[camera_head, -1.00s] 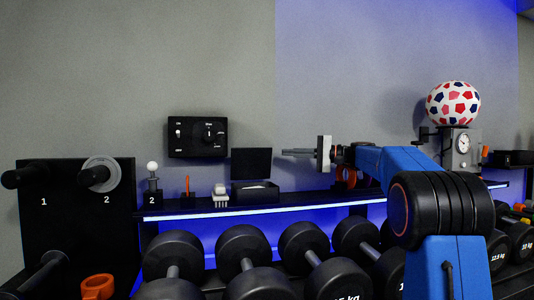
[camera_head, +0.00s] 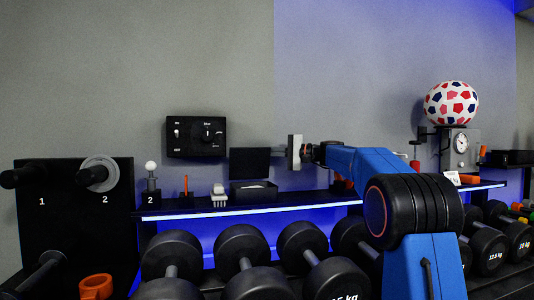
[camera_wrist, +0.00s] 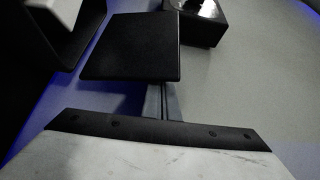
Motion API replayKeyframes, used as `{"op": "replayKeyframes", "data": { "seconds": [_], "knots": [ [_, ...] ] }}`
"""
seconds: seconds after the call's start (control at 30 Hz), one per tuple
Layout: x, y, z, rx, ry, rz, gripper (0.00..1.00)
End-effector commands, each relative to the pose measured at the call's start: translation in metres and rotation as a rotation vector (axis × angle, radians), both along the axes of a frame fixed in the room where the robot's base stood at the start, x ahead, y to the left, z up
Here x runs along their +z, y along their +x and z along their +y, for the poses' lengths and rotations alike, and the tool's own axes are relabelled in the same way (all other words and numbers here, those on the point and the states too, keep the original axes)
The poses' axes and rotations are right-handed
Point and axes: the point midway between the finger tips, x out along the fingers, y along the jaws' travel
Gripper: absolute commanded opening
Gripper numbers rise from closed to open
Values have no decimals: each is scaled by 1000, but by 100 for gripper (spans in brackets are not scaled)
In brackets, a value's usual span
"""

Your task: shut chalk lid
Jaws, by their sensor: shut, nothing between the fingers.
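The chalk box (camera_head: 241,196) is a black box on the lit shelf. It has a pale block inside, and its black lid (camera_head: 249,162) stands raised, roughly upright. In the wrist view the lid (camera_wrist: 130,48) is a dark panel in front of my fingers, with the box (camera_wrist: 88,28) at the upper left. My gripper (camera_head: 278,151) points left at the lid's right edge. In the wrist view its shut fingers (camera_wrist: 160,103) run in behind the lid, which hides the tips. I cannot tell whether they touch it.
A black switch panel (camera_head: 196,137) is on the wall above left. A brush (camera_head: 219,196) and an orange stick (camera_head: 186,185) stand left of the box. Dumbbells (camera_head: 240,247) fill the rack below. A patterned ball (camera_head: 451,103) sits at the right. The wall behind the lid is close.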

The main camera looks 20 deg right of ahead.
Motion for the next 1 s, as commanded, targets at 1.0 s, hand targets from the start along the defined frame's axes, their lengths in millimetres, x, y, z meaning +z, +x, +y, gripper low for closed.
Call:
{"op": "replayKeyframes", "data": {
  "seconds": [1.0],
  "knots": [
    [-6,-48,0,-1,2,-445,0]
  ]
}}
